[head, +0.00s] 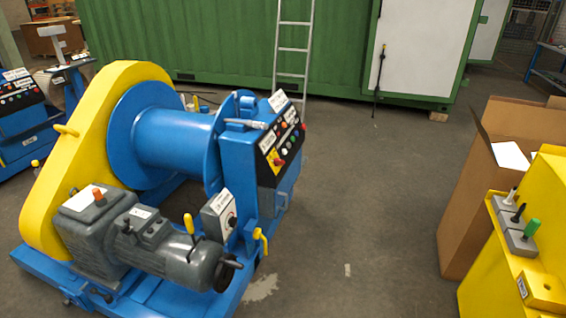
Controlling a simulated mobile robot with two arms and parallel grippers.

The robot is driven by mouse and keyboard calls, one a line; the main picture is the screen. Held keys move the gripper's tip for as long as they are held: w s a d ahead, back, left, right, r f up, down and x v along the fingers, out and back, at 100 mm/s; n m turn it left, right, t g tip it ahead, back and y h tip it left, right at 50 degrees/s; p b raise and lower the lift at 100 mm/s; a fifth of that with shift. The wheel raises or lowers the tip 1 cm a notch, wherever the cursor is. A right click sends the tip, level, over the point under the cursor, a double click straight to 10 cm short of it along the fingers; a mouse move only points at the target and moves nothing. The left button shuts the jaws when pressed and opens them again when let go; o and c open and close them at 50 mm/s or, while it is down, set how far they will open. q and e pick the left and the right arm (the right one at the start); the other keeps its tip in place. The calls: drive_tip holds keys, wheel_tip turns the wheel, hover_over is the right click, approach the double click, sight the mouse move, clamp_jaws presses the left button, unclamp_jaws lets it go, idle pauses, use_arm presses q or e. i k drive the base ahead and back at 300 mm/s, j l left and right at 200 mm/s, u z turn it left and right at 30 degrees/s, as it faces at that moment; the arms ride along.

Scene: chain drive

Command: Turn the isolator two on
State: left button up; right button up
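A blue winch machine (170,140) with a yellow chain guard (60,170) stands at the left. Its upright control panel (285,140) carries several coloured buttons and a red knob on a yellow plate (277,159). Below it, a grey box with a black knob (232,221) is fixed beside the grey motor (175,258). Labels are too small to read, so I cannot tell which switch is isolator two or how it is set. Neither of my grippers is in view.
A yellow unit (545,230) with small levers and an open cardboard box (465,190) stand at the right. The grey floor (375,200) between them and the winch is clear. A ladder (294,45) leans on a green container (200,40) behind. Another blue machine (22,110) is far left.

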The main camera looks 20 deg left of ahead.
sight(278, 162)
drive_tip(key=i+u, duration=0.1)
drive_tip(key=u, duration=0.65)
